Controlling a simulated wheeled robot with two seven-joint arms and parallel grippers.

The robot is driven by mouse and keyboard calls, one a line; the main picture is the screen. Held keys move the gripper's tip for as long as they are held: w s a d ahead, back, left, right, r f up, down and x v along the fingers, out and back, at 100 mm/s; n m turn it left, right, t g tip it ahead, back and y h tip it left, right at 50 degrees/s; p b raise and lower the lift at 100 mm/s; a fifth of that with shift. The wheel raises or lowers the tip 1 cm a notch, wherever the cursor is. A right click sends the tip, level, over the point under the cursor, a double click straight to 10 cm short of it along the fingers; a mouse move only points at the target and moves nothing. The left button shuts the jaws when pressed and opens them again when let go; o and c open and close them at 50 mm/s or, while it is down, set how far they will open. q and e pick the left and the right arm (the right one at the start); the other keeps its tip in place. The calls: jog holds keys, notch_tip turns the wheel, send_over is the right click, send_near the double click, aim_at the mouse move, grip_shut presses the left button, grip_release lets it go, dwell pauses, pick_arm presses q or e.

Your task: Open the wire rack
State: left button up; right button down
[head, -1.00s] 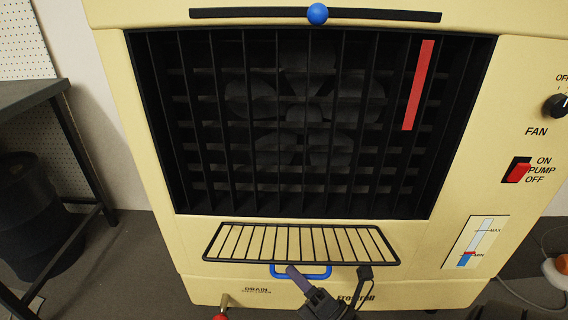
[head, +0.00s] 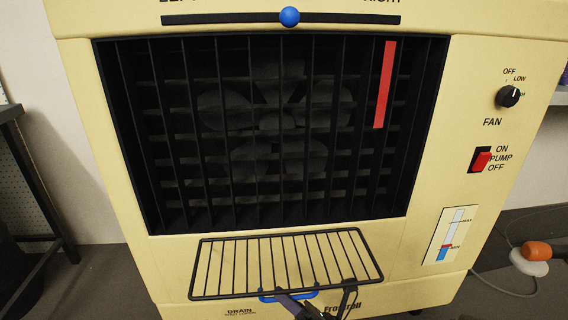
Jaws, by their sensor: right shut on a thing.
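The wire rack (head: 291,236), a black frame with thin parallel bars, is on the lower front of the cream-coloured cooler, below its dark grille. Its lower edge looks wider than its upper edge and seems to stand out from the panel. A blue handle (head: 268,297) is at the lower edge. My right gripper (head: 318,297) comes up from the bottom edge and is shut at this handle, partly covering it. The exact finger contact is hard to see. My left gripper is out of view.
The cooler's grille (head: 270,130) has a red vertical strip (head: 384,85). A slider with a blue knob (head: 289,16) is above. A fan knob (head: 508,96), pump switch (head: 481,160) and level gauge (head: 450,235) are at right. A dark table (head: 30,190) stands left.

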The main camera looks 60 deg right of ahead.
jog(key=shift+r, duration=0.1)
jog(key=c, duration=0.7)
grip_release()
jog(key=v, duration=0.7)
jog(key=shift+s+f, duration=0.15)
jog(key=shift+f, duration=0.05)
